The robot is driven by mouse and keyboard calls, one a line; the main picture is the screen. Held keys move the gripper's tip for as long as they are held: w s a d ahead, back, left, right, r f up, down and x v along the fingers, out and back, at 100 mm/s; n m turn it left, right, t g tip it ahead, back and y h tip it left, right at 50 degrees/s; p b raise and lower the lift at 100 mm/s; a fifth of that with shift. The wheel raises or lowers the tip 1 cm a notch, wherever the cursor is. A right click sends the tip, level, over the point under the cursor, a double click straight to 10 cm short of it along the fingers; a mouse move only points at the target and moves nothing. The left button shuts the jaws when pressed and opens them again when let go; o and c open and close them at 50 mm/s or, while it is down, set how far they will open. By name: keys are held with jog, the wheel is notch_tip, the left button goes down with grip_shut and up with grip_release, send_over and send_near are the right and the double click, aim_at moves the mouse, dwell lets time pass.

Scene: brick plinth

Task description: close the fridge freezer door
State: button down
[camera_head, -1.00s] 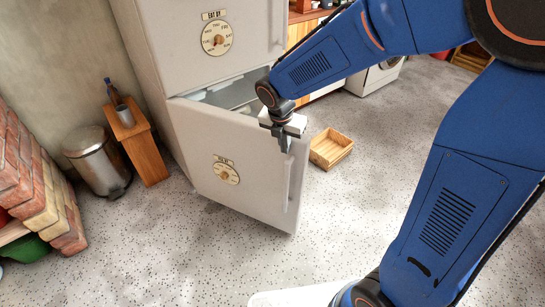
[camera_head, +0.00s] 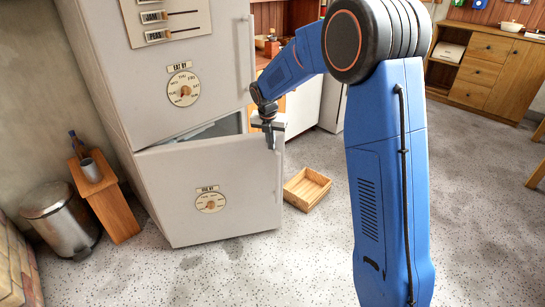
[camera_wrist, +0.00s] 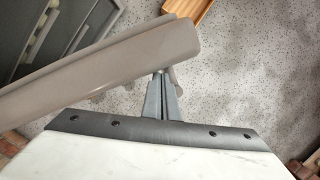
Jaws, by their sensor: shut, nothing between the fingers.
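The white fridge freezer (camera_head: 185,75) stands at the left in the head view. Its lower freezer door (camera_head: 235,180) is partly open, with a dark gap and part of the inside showing above its top edge. My gripper (camera_head: 271,143) is shut and empty, fingers pointing down at the top right corner of that door. In the wrist view the shut fingertips (camera_wrist: 161,76) are close against the door's edge (camera_wrist: 130,55); I cannot tell whether they touch it. The freezer shelves show dimly at the upper left of the wrist view.
A wooden crate (camera_head: 306,188) lies on the floor just right of the door. A metal pedal bin (camera_head: 62,219) and a wooden stool (camera_head: 108,198) with a cup and bottle stand left of the fridge. Speckled floor in front is clear.

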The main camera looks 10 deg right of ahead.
jog(key=w+a, duration=0.1)
jog(key=w, duration=1.4)
jog(key=shift+a, duration=0.2)
